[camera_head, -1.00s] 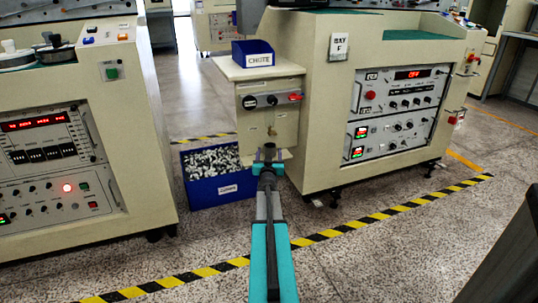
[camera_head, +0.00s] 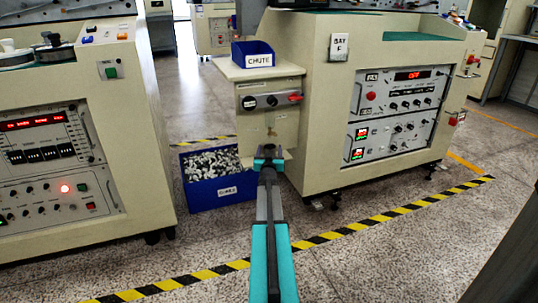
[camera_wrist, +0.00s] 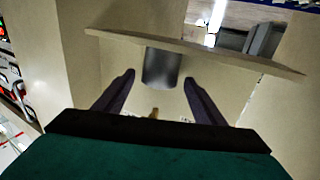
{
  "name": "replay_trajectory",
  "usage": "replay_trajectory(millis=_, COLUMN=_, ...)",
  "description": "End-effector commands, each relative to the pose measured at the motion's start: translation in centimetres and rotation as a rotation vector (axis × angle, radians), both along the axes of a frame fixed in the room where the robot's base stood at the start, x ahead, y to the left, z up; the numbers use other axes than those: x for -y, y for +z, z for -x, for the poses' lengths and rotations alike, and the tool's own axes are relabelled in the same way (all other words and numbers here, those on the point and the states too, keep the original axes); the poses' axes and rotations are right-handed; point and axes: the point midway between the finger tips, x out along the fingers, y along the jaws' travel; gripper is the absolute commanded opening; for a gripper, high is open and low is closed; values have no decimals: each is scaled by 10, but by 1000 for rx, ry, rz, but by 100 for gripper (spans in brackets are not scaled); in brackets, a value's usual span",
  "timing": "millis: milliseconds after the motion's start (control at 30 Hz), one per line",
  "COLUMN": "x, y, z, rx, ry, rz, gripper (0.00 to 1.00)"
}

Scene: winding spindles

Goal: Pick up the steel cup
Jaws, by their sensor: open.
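The steel cup (camera_wrist: 161,68) is a dark grey cylinder in the wrist view, beside a pale board (camera_wrist: 235,64) on the front of a cream machine. My gripper (camera_wrist: 158,80) is open, with its two dark fingers on either side of the cup's near end. I cannot tell whether the fingers touch it. In the head view my gripper (camera_head: 268,152) is in front of the machine's narrow end, below the knob panel, and it hides the cup there. A small brass fitting (camera_wrist: 153,113) shows between the fingers in the wrist view.
A blue bin (camera_head: 220,190) of pale pieces stands on the floor left of my gripper. A shelf with a blue CHUTE box (camera_head: 253,54) juts out above. A cream console (camera_head: 80,150) stands at left. Floor in front is clear, crossed by striped tape (camera_head: 330,235).

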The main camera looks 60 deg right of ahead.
Motion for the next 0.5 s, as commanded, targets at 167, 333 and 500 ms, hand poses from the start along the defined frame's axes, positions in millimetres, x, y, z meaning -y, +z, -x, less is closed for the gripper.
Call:
replay_trajectory(millis=167, x=0, y=0, z=0, rx=0, ry=0, rz=0, gripper=45)
replay_trajectory(millis=333, x=0, y=0, z=0, rx=0, ry=0, rz=0, gripper=18)
replay_trajectory(millis=500, x=0, y=0, z=0, rx=0, ry=0, rz=0, gripper=14)
